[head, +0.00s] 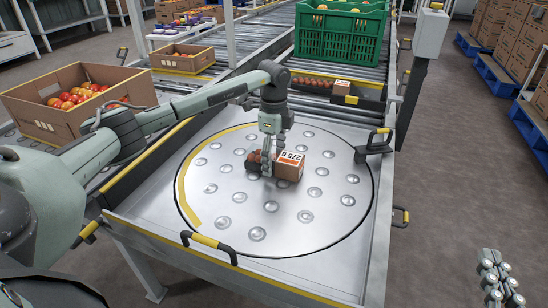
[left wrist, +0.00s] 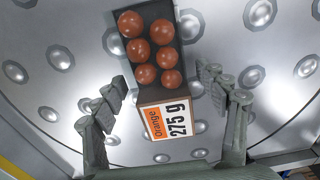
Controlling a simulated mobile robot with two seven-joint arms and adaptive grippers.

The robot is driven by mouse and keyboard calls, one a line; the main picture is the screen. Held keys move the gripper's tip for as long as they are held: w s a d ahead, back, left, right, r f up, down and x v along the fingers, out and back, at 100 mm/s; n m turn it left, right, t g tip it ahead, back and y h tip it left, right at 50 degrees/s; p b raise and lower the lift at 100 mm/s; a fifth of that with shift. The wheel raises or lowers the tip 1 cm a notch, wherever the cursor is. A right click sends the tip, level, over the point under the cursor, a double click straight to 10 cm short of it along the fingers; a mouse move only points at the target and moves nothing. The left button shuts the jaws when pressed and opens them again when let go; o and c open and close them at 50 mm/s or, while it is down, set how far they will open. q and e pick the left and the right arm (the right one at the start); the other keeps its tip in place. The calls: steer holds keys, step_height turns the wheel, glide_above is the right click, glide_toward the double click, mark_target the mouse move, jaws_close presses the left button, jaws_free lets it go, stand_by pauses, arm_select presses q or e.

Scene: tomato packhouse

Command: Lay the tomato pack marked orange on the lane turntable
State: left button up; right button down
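The tomato pack marked orange (head: 290,165) sits on the round metal lane turntable (head: 325,205), near its middle. In the left wrist view the pack (left wrist: 163,118) shows several red tomatoes in a dark tray and a label reading "Orange 275 g". My left gripper (head: 267,165) is down over the pack. In the left wrist view its fingers (left wrist: 160,88) stand apart, one on each side of the pack, with gaps showing between the fingers and the pack. My right gripper (head: 501,278) is at the bottom right, away from the turntable; its opening is unclear.
A green crate (head: 340,35) stands on the rollers behind the turntable. A dark tray of red packs (head: 345,90) lies before it. A cardboard box of tomatoes (head: 75,115) is at left. Yellow-black handles (head: 207,241) edge the frame. Most of the turntable is clear.

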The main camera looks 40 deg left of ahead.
arm_select(q)
step_height(320, 180, up, 12)
stand_by(0.7)
steer(key=shift+s+f, duration=0.1)
stand_by(0.4)
